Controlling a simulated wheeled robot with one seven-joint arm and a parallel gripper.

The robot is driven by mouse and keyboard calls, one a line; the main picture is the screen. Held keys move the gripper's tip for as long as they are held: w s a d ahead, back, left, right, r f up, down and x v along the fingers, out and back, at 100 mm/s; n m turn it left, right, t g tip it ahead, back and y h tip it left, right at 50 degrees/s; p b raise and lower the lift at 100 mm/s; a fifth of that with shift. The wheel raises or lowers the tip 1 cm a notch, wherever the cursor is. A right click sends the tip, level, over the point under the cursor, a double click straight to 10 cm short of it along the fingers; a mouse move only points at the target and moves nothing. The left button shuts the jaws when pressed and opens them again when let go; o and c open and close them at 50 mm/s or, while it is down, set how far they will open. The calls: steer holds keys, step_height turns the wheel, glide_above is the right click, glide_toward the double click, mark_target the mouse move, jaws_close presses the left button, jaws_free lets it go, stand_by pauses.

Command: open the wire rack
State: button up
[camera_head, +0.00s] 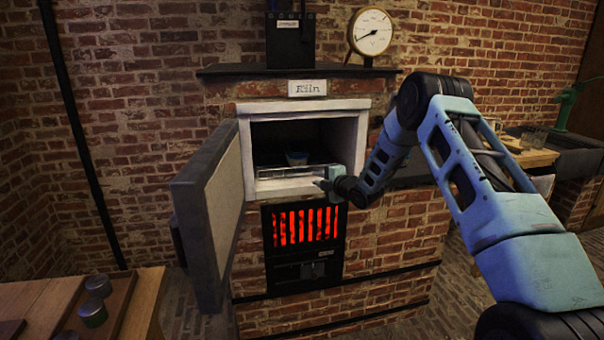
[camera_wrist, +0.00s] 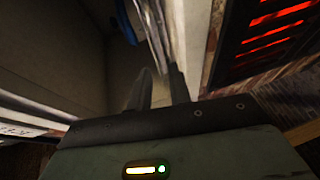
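The wire rack (camera_head: 290,172) lies inside the mouth of the kiln (camera_head: 362,135), low in the opening, with a small blue-and-white bowl (camera_head: 297,158) on or behind it. My gripper (camera_head: 324,184) is at the front right of the kiln mouth, close to the rack's front edge. In the wrist view, the two dark fingers (camera_wrist: 160,75) stand apart with a gap between them. Pale bars, seemingly the rack (camera_wrist: 155,30), run down toward the fingertips. I cannot tell whether the fingers touch them. Part of the rack's right end is hidden by my gripper.
The kiln's thick door (camera_head: 205,215) stands swung open to the left. A glowing red firebox grate (camera_head: 305,227) is below the mouth. A wooden table (camera_head: 150,290) with dark-lidded jars (camera_head: 93,315) is at lower left. A sink bench (camera_head: 535,158) is at right.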

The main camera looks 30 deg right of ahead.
mark_target(303, 174)
steer(key=p+x, duration=0.1)
steer(key=x, duration=0.8)
steer(key=shift+w, duration=0.15)
steer(key=shift+c, duration=0.3)
jaws_close()
